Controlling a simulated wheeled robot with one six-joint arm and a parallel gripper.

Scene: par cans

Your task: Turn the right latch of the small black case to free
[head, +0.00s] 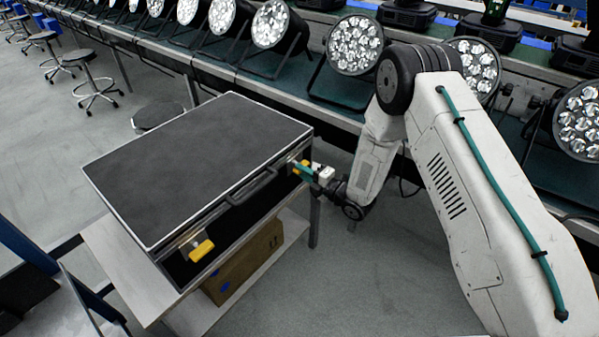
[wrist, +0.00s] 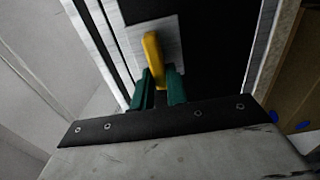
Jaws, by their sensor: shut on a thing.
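The small black case (head: 195,165) lies closed on a small table, its handle (head: 252,187) on the front side. The left latch (head: 201,249) is a yellow tab on a metal plate. The right latch (head: 299,167) is at the case's right end, partly hidden by my gripper (head: 311,172). In the wrist view the yellow latch tab (wrist: 152,52) stands out from its metal plate (wrist: 170,42). My gripper's green fingers (wrist: 160,88) are closed on the tab's near end, one on each side.
The table (head: 125,270) has a lower shelf with a cardboard box (head: 245,265). A long bench with several par cans (head: 355,45) runs behind the case. A round stool (head: 158,115) stands behind the case. Open floor (head: 370,270) lies right of the table.

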